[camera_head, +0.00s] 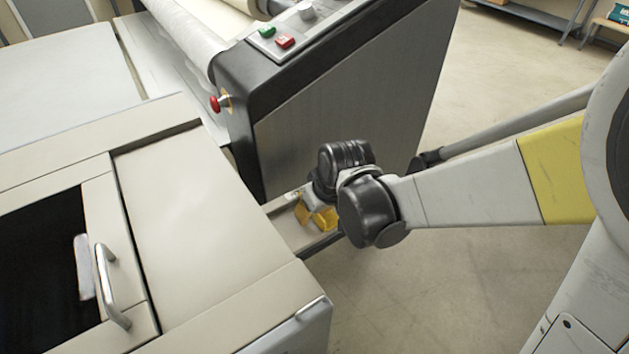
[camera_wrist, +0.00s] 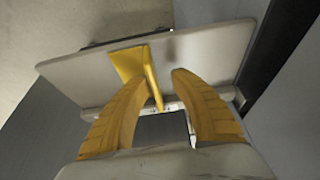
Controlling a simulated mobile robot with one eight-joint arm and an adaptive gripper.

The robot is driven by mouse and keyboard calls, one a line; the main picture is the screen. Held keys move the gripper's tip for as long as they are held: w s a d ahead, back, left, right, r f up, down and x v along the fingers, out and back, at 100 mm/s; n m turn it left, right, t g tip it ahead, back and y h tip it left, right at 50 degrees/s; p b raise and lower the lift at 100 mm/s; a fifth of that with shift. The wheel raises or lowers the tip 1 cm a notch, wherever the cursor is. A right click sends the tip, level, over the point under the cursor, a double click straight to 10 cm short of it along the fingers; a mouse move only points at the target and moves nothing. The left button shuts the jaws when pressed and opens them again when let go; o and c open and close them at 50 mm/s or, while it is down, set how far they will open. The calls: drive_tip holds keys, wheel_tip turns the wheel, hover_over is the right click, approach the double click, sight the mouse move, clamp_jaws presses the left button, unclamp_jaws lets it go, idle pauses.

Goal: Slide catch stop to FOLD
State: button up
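A yellow piece with a flat plate and an upright fin, which looks like the catch stop (camera_wrist: 128,64), is on the pale tray in the wrist view. My gripper (camera_wrist: 158,77) is open, with its two curved yellow fingers apart. The fin's near end shows between the fingers, closer to the left one; I cannot tell whether they touch. In the head view my gripper (camera_head: 314,214) points down at the tray beside the machine's dark side panel. My wrist partly hides this spot, and I cannot tell finger from stop there. No FOLD mark is readable.
The pale tray (camera_wrist: 210,50) sits low between the laminator's grey side panel (camera_head: 345,110) and a beige cabinet (camera_head: 190,190) with a handle. A red knob (camera_head: 215,104) and green and red buttons are on the laminator. The floor at right is open.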

drive_tip(key=shift+d, duration=0.1)
drive_tip(key=v, duration=1.2)
drive_tip(key=s+d+m+t+h, duration=0.1)
drive_tip(key=s+d+m, duration=0.2)
drive_tip(key=d, duration=0.5)
drive_tip(key=s+d+m+t+h+b, duration=0.1)
drive_tip(key=s+d+m+t, duration=0.1)
drive_tip(key=s+d, duration=0.3)
drive_tip(key=d+m, duration=0.1)
drive_tip(key=d, duration=0.2)
drive_tip(key=shift+s+d+r+m+t, duration=0.2)
drive_tip(key=shift+d+m+t, duration=0.1)
drive_tip(key=shift+d+m, duration=0.1)
drive_tip(key=shift+r, duration=0.1)
